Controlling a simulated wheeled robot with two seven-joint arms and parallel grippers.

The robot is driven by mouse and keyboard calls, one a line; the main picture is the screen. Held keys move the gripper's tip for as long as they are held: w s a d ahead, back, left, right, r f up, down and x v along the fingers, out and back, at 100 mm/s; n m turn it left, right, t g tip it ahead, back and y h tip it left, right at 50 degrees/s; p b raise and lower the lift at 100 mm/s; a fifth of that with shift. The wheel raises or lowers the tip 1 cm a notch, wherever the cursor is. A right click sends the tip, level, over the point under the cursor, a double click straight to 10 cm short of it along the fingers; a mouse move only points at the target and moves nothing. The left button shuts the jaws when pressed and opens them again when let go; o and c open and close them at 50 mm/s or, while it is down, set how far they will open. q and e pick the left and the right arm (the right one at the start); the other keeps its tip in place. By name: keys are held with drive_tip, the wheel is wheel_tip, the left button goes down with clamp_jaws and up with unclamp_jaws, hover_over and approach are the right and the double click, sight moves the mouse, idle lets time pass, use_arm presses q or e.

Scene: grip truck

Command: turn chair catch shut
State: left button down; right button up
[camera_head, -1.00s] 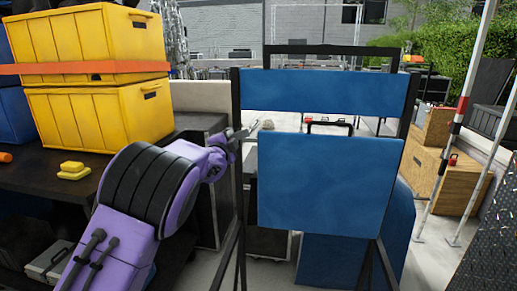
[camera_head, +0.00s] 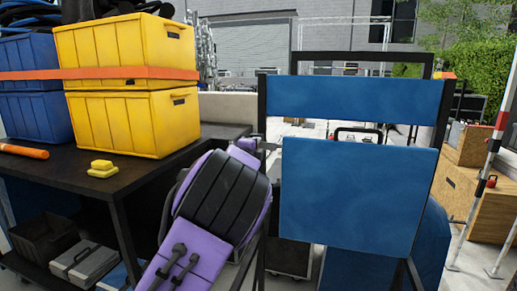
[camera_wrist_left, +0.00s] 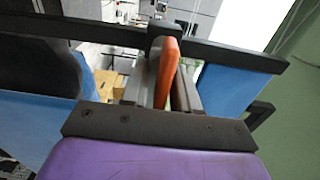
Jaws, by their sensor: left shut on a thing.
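The chair is a folding chair with a black frame, a blue back band (camera_head: 355,98) and a blue panel (camera_head: 358,200) below it. My left gripper (camera_head: 264,150) is at the chair's left upright, partly hidden by my purple arm and the frame. In the left wrist view, an orange lever, the catch (camera_wrist_left: 168,62), stands between the two grey fingers of my left gripper (camera_wrist_left: 164,88), next to a dark frame bar (camera_wrist_left: 235,55). The fingers are shut on it. My right gripper is not in view.
A dark table (camera_head: 60,172) with stacked yellow crates (camera_head: 130,122), blue crates (camera_head: 35,118) and a yellow block (camera_head: 102,169) stands on the left. Wooden boxes (camera_head: 475,200) and a red-and-white pole (camera_head: 497,140) are on the right. A black case stands behind the chair.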

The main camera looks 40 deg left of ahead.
use_arm(q)
drive_tip(key=shift+f, duration=0.15)
drive_tip(key=c, duration=1.2)
unclamp_jaws()
drive_tip(key=b+v, duration=0.3)
drive_tip(key=v, duration=0.7)
drive_tip(key=shift+s, duration=0.25)
drive_tip(key=shift+d, duration=0.1)
